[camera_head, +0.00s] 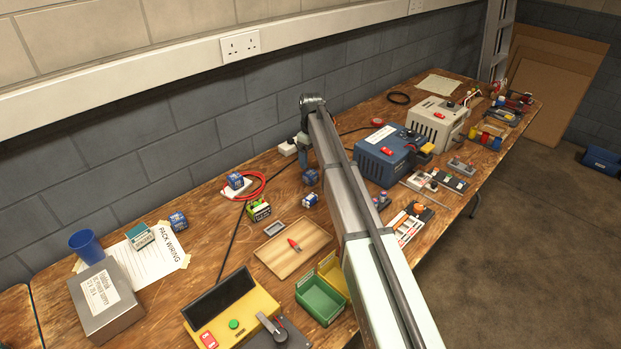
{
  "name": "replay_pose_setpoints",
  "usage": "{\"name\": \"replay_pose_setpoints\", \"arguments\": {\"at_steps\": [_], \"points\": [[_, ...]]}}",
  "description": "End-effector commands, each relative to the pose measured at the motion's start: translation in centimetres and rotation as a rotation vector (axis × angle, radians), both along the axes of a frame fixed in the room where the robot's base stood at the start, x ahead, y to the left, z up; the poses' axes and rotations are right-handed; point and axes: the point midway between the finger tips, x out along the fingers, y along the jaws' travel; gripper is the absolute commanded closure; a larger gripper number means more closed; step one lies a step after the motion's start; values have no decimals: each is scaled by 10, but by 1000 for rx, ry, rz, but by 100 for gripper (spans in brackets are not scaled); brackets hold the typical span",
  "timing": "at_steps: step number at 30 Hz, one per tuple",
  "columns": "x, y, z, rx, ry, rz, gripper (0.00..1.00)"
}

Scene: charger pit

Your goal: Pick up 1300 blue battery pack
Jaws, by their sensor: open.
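Several small blue battery packs are on the wooden bench. One (236,181) sits on a white block by a red cable, one (178,221) is beside the paper sheet, one (310,177) is just below my gripper, and a blue-and-white one (310,200) is nearer the tray. Their labels are too small to read, so I cannot tell which is marked 1300. My gripper (303,165) points down near the wall side of the bench, over or just behind the pack below it. It looks open and empty, though its fingers are tiny and partly unclear.
A green-and-black pack (258,209) lies near the blue ones. A wooden tray (272,262), green bin (319,300), yellow tester (231,306), grey power supply (105,299) and blue cup (86,247) stand nearer. A blue charger (385,160) stands right of my arm. Cables cross the bench.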

Motion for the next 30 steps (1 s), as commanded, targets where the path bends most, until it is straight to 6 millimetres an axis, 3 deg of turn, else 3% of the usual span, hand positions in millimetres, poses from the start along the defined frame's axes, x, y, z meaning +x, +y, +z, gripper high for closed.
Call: {"name": "replay_pose_setpoints", "arguments": {"at_steps": [3, 13, 22, 30], "points": [[0, 0, -20, -1, 1, 0, 21], [-2, 1, -40, 0, 0, -1, 21], [-4, 2, -78, 0, 0, -1, 21], [-4, 2, -83, 0, -1, -1, 21]]}}
